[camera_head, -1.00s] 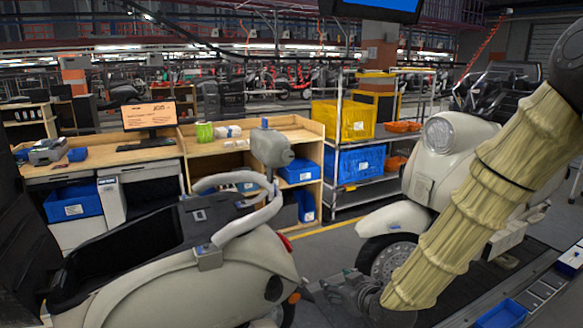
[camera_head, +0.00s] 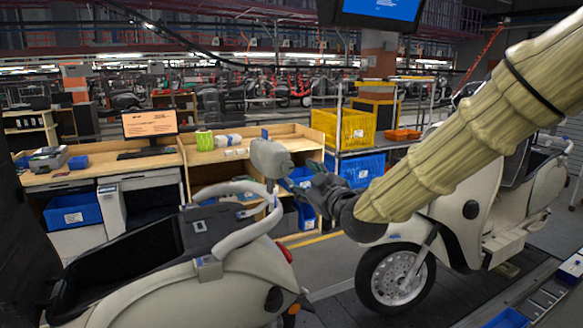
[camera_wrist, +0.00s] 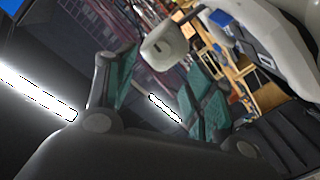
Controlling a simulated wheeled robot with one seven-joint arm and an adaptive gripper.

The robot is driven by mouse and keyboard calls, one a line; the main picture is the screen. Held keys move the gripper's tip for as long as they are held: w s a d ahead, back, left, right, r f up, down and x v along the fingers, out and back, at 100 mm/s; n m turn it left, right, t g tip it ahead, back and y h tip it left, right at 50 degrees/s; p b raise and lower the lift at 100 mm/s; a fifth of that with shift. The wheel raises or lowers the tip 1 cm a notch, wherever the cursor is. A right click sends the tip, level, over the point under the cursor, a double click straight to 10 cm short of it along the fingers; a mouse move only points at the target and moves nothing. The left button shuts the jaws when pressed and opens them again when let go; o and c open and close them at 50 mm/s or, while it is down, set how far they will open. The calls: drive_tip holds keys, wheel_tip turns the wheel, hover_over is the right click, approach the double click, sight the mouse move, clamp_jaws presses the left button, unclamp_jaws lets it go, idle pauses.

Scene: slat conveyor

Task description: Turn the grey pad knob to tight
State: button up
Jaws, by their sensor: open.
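The grey pad (camera_head: 268,158) is a rounded block on a thin post at the rear of the near cream scooter (camera_head: 215,290). It also shows in the wrist view (camera_wrist: 163,42), beyond my fingers and toward the top. A small dark mark shows on its face there; I cannot tell whether this is the knob, and no knob setting is readable. My gripper (camera_head: 308,187) is just right of and below the pad in the head view. In the wrist view my gripper (camera_wrist: 165,68) has its green-padded fingers spread wide, with nothing between them.
The scooter's curved light grab rail (camera_head: 235,230) and dark seat well lie left of and below my gripper. A second cream scooter (camera_head: 465,225) stands behind my arm at right. A workbench (camera_head: 230,150) with a monitor and a shelf with yellow and blue bins stand behind.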

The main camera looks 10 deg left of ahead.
sight(289, 167)
drive_tip(key=shift+p+x, duration=1.4)
drive_tip(key=shift+x, duration=2.5)
drive_tip(key=c, duration=1)
